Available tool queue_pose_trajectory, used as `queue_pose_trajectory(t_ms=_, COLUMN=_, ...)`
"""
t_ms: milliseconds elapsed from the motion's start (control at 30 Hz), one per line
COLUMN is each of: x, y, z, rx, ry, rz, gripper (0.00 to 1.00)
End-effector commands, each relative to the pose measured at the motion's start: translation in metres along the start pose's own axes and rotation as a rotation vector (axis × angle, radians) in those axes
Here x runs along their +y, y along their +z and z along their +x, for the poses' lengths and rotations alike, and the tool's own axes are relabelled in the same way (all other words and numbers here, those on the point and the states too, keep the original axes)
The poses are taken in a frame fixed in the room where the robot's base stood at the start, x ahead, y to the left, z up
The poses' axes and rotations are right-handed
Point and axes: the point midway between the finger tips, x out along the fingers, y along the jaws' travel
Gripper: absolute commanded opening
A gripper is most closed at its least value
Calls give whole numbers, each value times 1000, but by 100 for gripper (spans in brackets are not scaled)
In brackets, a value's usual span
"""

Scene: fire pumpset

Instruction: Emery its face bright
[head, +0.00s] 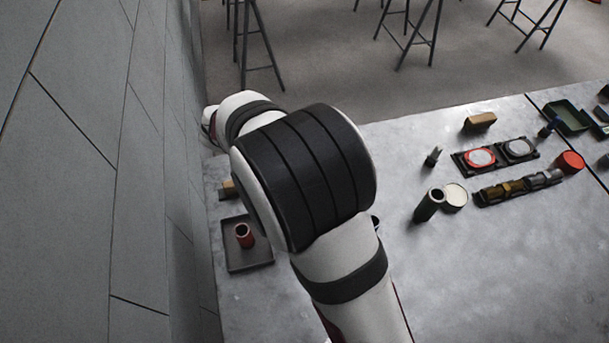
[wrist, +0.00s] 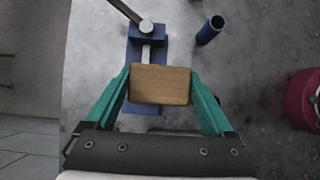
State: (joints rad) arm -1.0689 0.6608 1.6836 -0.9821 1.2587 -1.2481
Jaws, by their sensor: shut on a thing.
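In the wrist view my gripper (wrist: 160,82), with teal fingers, is shut on a wooden block (wrist: 160,86), which sits level across between the fingertips. Behind the block is a blue vise-like fixture (wrist: 148,42) with a pale metal piece (wrist: 147,53) along its middle and a round metal knob (wrist: 146,26) with a dark bar. The block covers part of the fixture. I cannot tell whether the block touches it, nor which face is to be worked. In the head view my arm hides the gripper and fixture.
A blue tube (wrist: 211,30) stands right of the fixture; a dark red round thing (wrist: 302,99) is at the right edge. In the head view a tray (head: 262,262) holds a red cup (head: 244,235). A wall (head: 100,180) is close on the left.

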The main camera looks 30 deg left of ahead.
Motion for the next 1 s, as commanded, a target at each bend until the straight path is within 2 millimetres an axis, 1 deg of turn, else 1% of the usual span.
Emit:
queue_pose_trajectory(t_ms=433, x=2, y=0, z=0, rx=0, ry=-1, rz=0, gripper=43)
queue_pose_trajectory(t_ms=1000, x=38, y=0, z=0, rx=0, ry=0, rz=0, gripper=43)
